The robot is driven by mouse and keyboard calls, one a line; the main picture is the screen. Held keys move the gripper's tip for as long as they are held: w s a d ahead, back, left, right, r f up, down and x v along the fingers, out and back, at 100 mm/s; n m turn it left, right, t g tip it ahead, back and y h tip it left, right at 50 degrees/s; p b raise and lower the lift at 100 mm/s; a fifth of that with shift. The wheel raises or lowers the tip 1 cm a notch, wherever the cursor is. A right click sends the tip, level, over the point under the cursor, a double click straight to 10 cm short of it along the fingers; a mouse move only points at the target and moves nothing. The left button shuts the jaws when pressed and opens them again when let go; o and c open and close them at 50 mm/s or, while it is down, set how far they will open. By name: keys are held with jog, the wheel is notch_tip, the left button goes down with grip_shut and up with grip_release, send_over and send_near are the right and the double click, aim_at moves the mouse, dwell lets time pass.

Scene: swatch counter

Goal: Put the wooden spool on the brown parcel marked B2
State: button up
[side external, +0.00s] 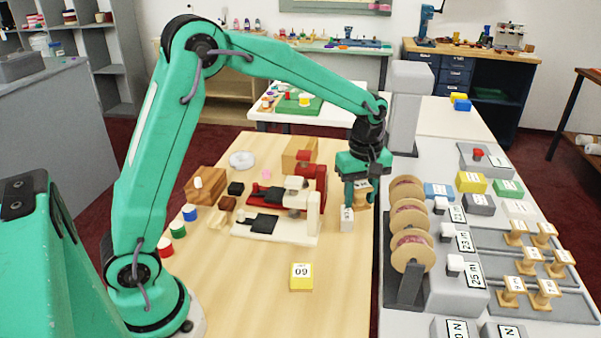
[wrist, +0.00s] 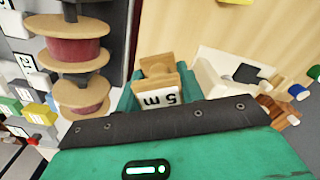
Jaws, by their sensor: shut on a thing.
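My gripper (side external: 360,192) is shut on a small wooden spool (side external: 362,200), near the right edge of the wooden table. The wrist view shows the spool (wrist: 158,66) between the jaws, its pale label reading "5 m".
A yellow labelled block (side external: 301,276) sits nearer the front. A rack of large spools (side external: 409,220) lines the grey counter to the right, with labelled blocks and small spools beyond. The front table is mostly clear.

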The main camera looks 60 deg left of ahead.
jog(key=w+a+r+n, duration=0.1)
jog(key=a+n, duration=0.3)
jog(key=a, duration=0.5)
jog(key=w+a+r+n, duration=0.2)
jog(key=w+a+n, duration=0.1)
jog(key=a, duration=0.6)
jog(key=w+a+r+n, duration=0.1)
jog(key=w+a+n, duration=0.1)
jog(key=a+n, duration=0.3)
jog(key=a, duration=0.4)
jog(key=shift+w+a+r+n, duration=0.15)
jog(key=shift+a+r+n, duration=0.05)
jog(key=shift+r+n, duration=0.15)
send_over(288, 153)
notch_tip(288, 153, down, 7)
jog(key=shift+d+f, duration=0.1)
jog(key=shift+f, duration=1.95)
jog(key=o, duration=1)
jog(key=shift+f, duration=0.1)
